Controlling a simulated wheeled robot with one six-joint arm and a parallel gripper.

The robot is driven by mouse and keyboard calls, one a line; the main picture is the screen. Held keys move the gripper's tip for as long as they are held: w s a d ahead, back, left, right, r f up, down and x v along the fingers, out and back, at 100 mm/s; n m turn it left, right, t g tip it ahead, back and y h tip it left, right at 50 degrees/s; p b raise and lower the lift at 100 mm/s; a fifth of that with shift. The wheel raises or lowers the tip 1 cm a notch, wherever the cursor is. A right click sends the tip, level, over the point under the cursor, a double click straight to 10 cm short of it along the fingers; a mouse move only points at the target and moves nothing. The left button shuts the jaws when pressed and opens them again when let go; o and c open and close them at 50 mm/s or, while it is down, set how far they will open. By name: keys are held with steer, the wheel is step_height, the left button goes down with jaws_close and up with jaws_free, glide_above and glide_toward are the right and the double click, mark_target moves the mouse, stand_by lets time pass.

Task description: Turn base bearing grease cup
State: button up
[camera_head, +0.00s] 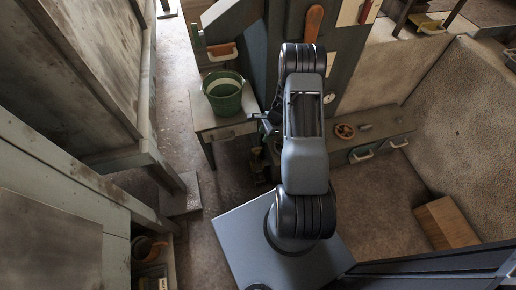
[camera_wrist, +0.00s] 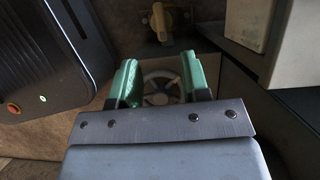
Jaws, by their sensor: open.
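My gripper (camera_wrist: 163,82) is open in the wrist view, its two green fingers apart. A round pale part with spokes (camera_wrist: 162,76), like a small handwheel, shows in the gap between and beyond the fingers. I cannot tell whether they touch it. A yellowish knobbed fitting (camera_wrist: 162,20) stands farther off, at the top of the wrist view. I cannot tell for sure which of these is the grease cup. In the head view my arm hides most of the area around my gripper (camera_head: 268,124), and a small dark brassy part (camera_head: 258,160) shows just below it.
A green bucket (camera_head: 224,97) stands on a small table (camera_head: 208,125) left of my arm. A low cabinet (camera_head: 375,135) with a reddish wheel (camera_head: 345,131) is on the right. In the wrist view, a dark box (camera_wrist: 45,50) is at left and a pale block (camera_wrist: 250,25) at right.

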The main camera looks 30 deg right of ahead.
mark_target(257, 148)
steer(key=b+x, duration=0.3)
steer(key=x, duration=0.7)
steer(key=shift+d, duration=0.1)
steer(key=shift+c, duration=0.3)
jaws_close()
